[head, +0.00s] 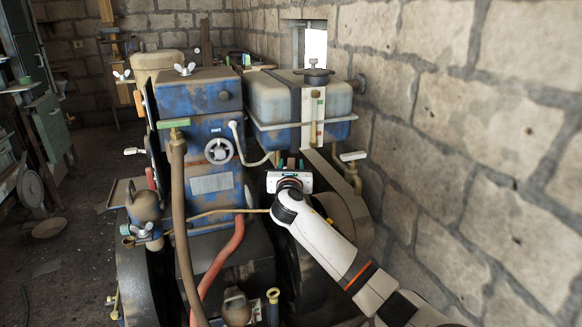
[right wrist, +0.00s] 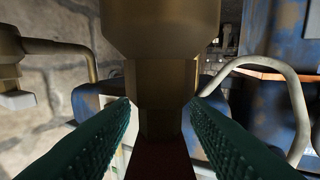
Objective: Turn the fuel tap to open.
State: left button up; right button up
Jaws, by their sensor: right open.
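The fuel tap seems to be the brass fitting (right wrist: 160,95) with a hexagonal neck in the middle of the right wrist view. A dark red part (right wrist: 160,160) of it lies below the neck in that picture. My right gripper (head: 291,162) is under the blue and grey tank (head: 272,105) in the head view and largely hides the tap there. In the right wrist view its green ribbed fingers (right wrist: 160,112) are open, one on each side of the neck. I cannot tell whether they touch it. My left gripper is not in view.
A brass pipe (right wrist: 55,46) with a pale handle (right wrist: 15,98) stands beside the tap, on the wall side. A pale curved hose (right wrist: 290,85) is on the engine side. The stone wall (head: 480,130) runs close along the right. The blue engine block (head: 205,130) stands left.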

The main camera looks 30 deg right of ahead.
jog(key=shift+c, duration=0.3)
grip_shut()
jog(key=shift+r+p, duration=0.15)
jog(key=shift+p, duration=0.25)
jog(key=n+t+y+p, duration=0.1)
jog(key=p, duration=0.1)
jog(key=n+y+p, duration=0.1)
jog(key=y+p, duration=0.1)
jog(key=shift+r+n+t+y, duration=0.2)
jog(key=shift+n+t+y, duration=0.1)
jog(key=shift+t, duration=0.1)
jog(key=shift+a+f+n+t+y+p, duration=0.1)
jog(key=shift+f+n+t+y+p, duration=0.15)
jog(key=shift+n+y, duration=0.35)
jog(key=shift+f+n+t+y+p, duration=0.1)
jog(key=shift+n+t+y+p, duration=0.15)
jog(key=shift+y, duration=0.55)
jog(key=shift+w, duration=0.1)
jog(key=shift+a, duration=0.1)
jog(key=shift+o, duration=0.3)
grip_release()
